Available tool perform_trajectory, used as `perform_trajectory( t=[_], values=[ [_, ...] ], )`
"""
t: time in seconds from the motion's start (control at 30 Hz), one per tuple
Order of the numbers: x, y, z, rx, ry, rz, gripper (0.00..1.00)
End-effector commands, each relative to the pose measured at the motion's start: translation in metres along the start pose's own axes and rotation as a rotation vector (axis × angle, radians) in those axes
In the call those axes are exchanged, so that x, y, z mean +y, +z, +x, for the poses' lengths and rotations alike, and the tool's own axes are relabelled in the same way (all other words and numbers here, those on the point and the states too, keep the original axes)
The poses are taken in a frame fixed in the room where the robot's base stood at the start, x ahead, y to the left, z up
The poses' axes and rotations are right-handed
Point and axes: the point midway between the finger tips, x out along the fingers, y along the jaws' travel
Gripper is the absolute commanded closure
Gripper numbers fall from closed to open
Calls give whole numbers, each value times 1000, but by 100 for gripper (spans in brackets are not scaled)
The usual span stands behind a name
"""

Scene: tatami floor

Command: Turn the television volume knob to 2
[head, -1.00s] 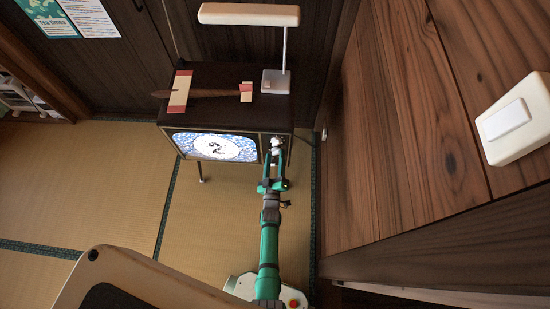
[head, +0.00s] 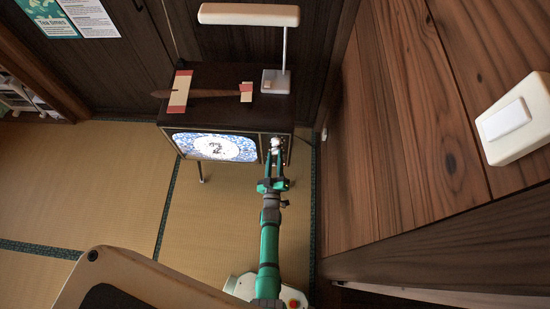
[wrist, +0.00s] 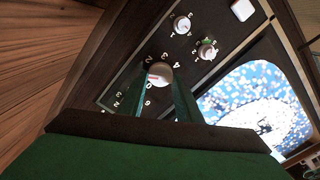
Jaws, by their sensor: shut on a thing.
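The television (head: 262,128) stands by the back wall, with its lit screen (head: 214,147) on the left of its front and the control panel on the right. In the wrist view the screen (wrist: 252,98) is at the right. A round pale knob (wrist: 159,73) ringed by white digits sits between my fingers. My gripper (wrist: 160,84) is shut on this knob, also seen from the head (head: 276,153). Two smaller knobs, one upper (wrist: 182,25) and one lower (wrist: 207,50), are farther up the panel, clear of my fingers. The gripped knob's pointer direction is unclear.
A wooden surface (head: 400,130) with a white switch (head: 506,118) fills the right. Tatami floor (head: 110,180) is open at left.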

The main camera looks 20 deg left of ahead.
Motion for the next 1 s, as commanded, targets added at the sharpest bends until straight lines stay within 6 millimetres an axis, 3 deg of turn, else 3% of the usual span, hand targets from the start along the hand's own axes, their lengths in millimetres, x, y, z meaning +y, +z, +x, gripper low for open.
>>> perform_trajectory(
  t=[0.6, 1.0],
  values=[
    [1, 1, -1, 0, -1, 515, 91],
    [2, 1, -1, 0, 0, 721, 91]
  ],
)
